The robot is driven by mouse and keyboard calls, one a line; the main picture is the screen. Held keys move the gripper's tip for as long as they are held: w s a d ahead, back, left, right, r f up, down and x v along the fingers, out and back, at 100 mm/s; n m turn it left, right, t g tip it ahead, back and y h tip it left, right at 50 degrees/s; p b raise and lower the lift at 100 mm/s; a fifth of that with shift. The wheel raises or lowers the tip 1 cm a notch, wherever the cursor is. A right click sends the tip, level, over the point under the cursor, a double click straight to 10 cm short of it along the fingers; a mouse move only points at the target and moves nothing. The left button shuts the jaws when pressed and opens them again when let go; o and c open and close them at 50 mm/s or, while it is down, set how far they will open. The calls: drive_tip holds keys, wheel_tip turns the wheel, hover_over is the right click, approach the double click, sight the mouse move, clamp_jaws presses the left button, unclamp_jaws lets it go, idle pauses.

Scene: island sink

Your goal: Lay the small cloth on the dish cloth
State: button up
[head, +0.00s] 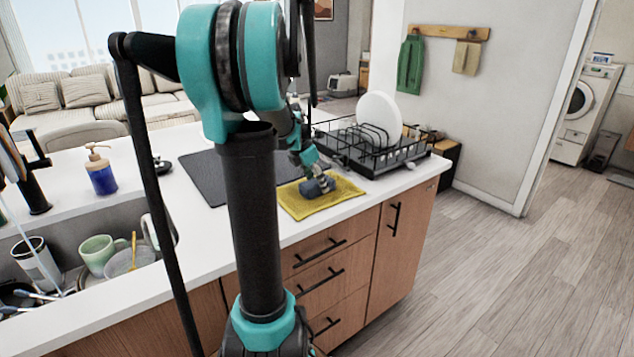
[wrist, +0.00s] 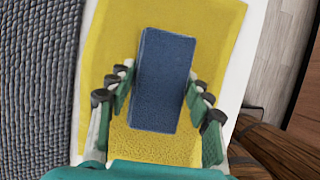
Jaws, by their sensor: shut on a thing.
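The small cloth is a dark blue, block-like folded piece (head: 319,187), also seen in the wrist view (wrist: 165,75). The dish cloth is yellow (head: 340,201) and lies flat on the white counter; it also shows in the wrist view (wrist: 103,45). My gripper (head: 309,178) is low over the yellow cloth. In the wrist view my gripper (wrist: 161,85) has its fingers on both long sides of the blue cloth, shut on it. The blue cloth is within the yellow cloth's outline. I cannot tell whether its underside touches the yellow cloth.
A black dish rack (head: 372,160) with white plates (head: 379,116) stands just behind the yellow cloth. A dark mat (head: 206,178) lies to its left. A soap bottle (head: 101,172) and a sink with mugs (head: 97,252) are farther left. The counter's front edge is close.

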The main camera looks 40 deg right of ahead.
drive_tip(key=shift+f, duration=0.25)
drive_tip(key=shift+f, duration=0.3)
drive_tip(key=c, duration=0.4)
drive_tip(key=o, duration=1.6)
drive_tip(key=shift+r, duration=0.6)
drive_tip(key=v, duration=1.2)
drive_tip(key=shift+r, duration=0.1)
